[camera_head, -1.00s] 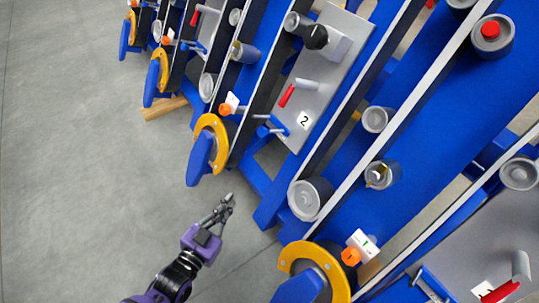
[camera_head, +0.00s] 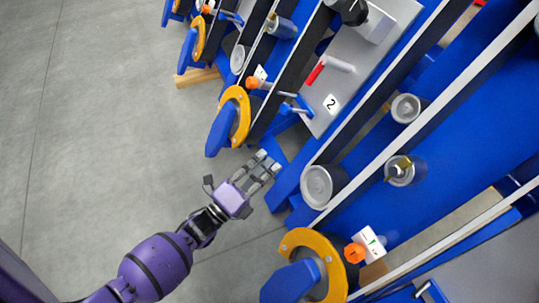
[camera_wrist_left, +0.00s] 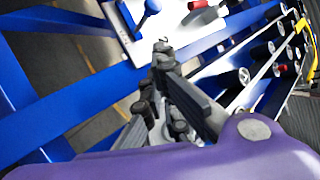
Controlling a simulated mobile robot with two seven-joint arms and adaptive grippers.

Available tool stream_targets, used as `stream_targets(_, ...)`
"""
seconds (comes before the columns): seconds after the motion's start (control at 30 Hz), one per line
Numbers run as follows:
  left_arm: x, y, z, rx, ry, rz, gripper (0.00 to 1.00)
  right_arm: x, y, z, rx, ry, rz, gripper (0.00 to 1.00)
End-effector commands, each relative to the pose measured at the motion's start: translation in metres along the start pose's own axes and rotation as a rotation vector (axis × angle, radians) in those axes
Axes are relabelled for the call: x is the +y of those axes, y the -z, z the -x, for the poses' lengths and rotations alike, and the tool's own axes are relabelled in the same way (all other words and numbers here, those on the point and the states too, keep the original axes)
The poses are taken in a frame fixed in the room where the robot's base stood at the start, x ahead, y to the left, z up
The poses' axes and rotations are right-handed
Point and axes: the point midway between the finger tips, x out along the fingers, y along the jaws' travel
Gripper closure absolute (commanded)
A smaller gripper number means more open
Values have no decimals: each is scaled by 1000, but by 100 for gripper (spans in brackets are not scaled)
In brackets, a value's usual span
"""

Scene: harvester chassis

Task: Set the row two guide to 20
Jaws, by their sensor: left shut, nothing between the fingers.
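The row two plate (camera_head: 345,88) is grey and carries a "2" label (camera_head: 331,103). A red-tipped grey lever (camera_head: 316,73) sticks out of it. A blue handle (camera_head: 299,106) is at its lower left edge. An orange knob (camera_head: 251,82) with a small white scale (camera_head: 260,73) sits left of it; the scale's reading is too small to tell. My left gripper (camera_head: 268,165) is shut and empty, below the blue handle and apart from it. My right gripper is out of view.
Blue beams (camera_head: 290,180) and grey rollers (camera_head: 318,185) lie close on the right. The grey floor (camera_head: 110,130) at left is clear.

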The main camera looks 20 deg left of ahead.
Motion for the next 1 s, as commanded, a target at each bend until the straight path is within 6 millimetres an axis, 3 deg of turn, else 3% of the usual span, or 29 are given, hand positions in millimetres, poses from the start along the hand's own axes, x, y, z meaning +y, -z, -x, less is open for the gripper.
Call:
stream_targets(0.4, 2, -3, -86, 2, 1, 0, 100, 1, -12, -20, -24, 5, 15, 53)
stream_targets(0.63, 1, -24, -105, 2, 0, 2, 100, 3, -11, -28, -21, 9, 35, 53)
stream_targets(1.0, 0, -28, -109, 0, -1, 4, 100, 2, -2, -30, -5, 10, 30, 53)
